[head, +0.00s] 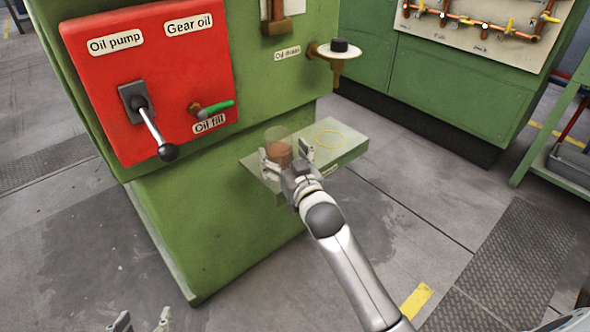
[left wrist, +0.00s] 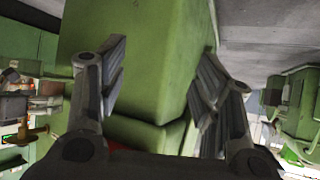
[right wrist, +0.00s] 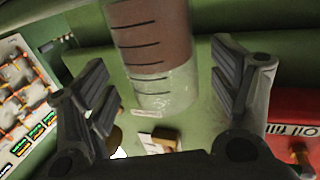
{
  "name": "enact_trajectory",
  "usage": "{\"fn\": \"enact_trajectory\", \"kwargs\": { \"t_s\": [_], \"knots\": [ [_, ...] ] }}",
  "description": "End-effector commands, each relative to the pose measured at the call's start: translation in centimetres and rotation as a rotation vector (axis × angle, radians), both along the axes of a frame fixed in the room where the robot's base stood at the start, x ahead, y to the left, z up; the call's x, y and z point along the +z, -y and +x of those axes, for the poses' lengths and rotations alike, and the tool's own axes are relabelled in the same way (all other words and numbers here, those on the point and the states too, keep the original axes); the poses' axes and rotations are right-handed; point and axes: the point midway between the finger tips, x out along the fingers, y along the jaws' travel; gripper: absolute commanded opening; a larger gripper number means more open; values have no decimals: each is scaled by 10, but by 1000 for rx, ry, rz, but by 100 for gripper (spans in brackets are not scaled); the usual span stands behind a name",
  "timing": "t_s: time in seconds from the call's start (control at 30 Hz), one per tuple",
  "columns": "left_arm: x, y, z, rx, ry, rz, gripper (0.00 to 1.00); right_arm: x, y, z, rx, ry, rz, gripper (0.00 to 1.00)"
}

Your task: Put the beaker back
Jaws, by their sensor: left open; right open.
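The green machine (head: 215,235) carries a red panel (head: 150,80) with a black-knobbed lever (head: 152,125) and a green-handled oil fill tap (head: 215,108). An oil drain with a round plate (head: 338,50) juts out above the shelf.

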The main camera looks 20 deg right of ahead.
Motion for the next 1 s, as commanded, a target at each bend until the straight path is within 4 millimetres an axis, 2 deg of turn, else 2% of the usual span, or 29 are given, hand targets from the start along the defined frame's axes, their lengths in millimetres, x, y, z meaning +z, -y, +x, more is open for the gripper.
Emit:
{"fn": "enact_trajectory", "kwargs": {
  "t_s": [0.03,0.3,0.5,0.67,0.77,0.83,0.97,1.0],
  "knots": [
    [-4,-3,-7,3,-45,11,60,0,0,-10,0,-3,1,82],
    [-32,-17,-45,20,-270,61,60,1,2,-57,0,-3,1,82],
    [-42,-23,-62,27,-363,80,60,0,2,-78,0,-2,1,82],
    [-45,-25,-68,29,-392,86,60,-5,3,-89,-3,-23,-2,82],
    [-46,-25,-69,30,-396,87,60,-25,4,-105,-10,-111,-9,82],
    [-46,-25,-69,30,-396,87,60,-47,5,-125,-15,-217,-20,82],
    [-46,-25,-69,30,-395,87,60,-92,3,-182,-3,-471,-49,82],
    [-46,-25,-69,30,-395,87,60,-104,1,-202,7,-548,-59,82]
  ]
}}
